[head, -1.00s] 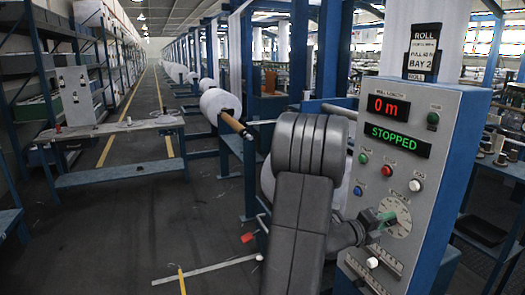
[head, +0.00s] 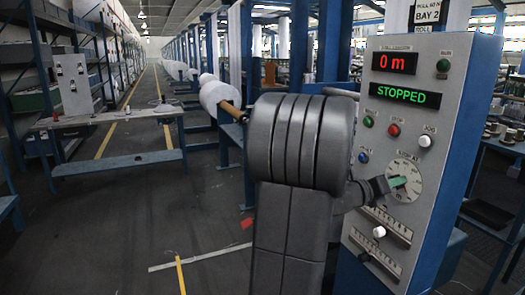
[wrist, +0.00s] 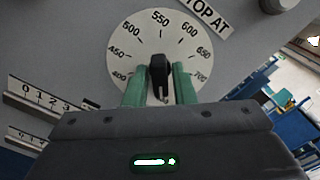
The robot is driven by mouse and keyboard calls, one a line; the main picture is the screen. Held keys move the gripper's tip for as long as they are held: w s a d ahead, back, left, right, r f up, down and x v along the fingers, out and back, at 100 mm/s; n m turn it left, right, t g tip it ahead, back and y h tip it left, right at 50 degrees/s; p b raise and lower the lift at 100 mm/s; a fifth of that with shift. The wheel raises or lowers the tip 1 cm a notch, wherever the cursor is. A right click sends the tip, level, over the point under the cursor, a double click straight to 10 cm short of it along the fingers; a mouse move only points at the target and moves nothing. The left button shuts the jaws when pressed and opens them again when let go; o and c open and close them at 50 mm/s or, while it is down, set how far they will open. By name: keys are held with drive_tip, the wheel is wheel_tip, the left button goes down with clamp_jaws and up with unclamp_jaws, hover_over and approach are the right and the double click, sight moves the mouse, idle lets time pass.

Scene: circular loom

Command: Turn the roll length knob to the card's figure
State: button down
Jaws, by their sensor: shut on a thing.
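The black roll length knob (wrist: 158,75) stands at the middle of a white round dial (wrist: 120,50) marked from 400 to 700. Its upper end points roughly at 550; the exact reading is hard to tell. My gripper (wrist: 158,88) has one green finger on each side of the knob and is shut on it. In the head view my gripper (head: 392,183) is at the dial (head: 410,169) and hides the knob. The card (head: 428,12) is cut off at the top edge; "BAY 2" reads, but the roll length figure does not.
The grey control panel (head: 440,150) shows "0 m" on a red display (head: 394,62) and "STOPPED" on a green one (head: 405,95). The aisle floor at left is open.

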drive_tip(key=c, duration=1.4)
unclamp_jaws()
drive_tip(key=b+v, duration=0.1)
drive_tip(key=v, duration=0.6)
drive_tip(key=shift+b, duration=0.3)
